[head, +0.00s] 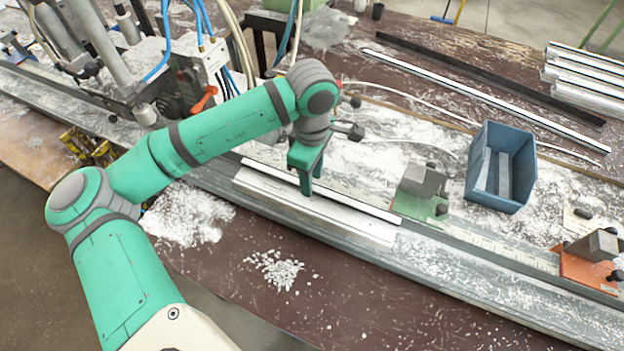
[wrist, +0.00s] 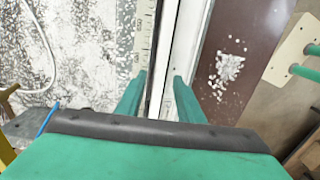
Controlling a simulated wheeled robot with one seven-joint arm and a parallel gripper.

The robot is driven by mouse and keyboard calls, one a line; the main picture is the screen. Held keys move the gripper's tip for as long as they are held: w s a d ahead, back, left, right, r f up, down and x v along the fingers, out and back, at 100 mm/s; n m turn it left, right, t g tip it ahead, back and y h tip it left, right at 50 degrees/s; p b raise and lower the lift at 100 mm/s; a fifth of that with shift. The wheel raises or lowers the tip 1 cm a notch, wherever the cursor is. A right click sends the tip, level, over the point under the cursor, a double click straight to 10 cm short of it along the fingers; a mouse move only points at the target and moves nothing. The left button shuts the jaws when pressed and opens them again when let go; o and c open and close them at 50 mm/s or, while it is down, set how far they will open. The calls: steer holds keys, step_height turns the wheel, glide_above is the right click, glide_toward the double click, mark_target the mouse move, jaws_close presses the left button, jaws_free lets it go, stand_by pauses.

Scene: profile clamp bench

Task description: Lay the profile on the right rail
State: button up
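A pale, long profile (head: 300,209) lies along the bench's front edge, left of the green-based clamp block. My gripper (head: 308,184) is right above it, pointing down, near the middle of its length. In the wrist view the profile (wrist: 181,60) runs lengthwise, partly between the fingers of my gripper (wrist: 159,82). The fingers are apart; the right one overlaps the profile, and a dark gap shows near the left one. I cannot tell whether they touch it. A long grey metal rail (head: 510,298) runs along the front edge to the right.
A green-based clamp block (head: 424,184) and an orange-based one (head: 594,250) stand on the right. A blue bin (head: 501,168) holding pieces is behind them. Long bars (head: 490,98) lie farther back, with stacked profiles (head: 585,80) at right. Machinery (head: 185,80) fills the left.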

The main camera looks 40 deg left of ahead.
step_height(320, 180, up, 12)
steer(key=shift+w+f, duration=0.15)
stand_by(0.3)
stand_by(0.4)
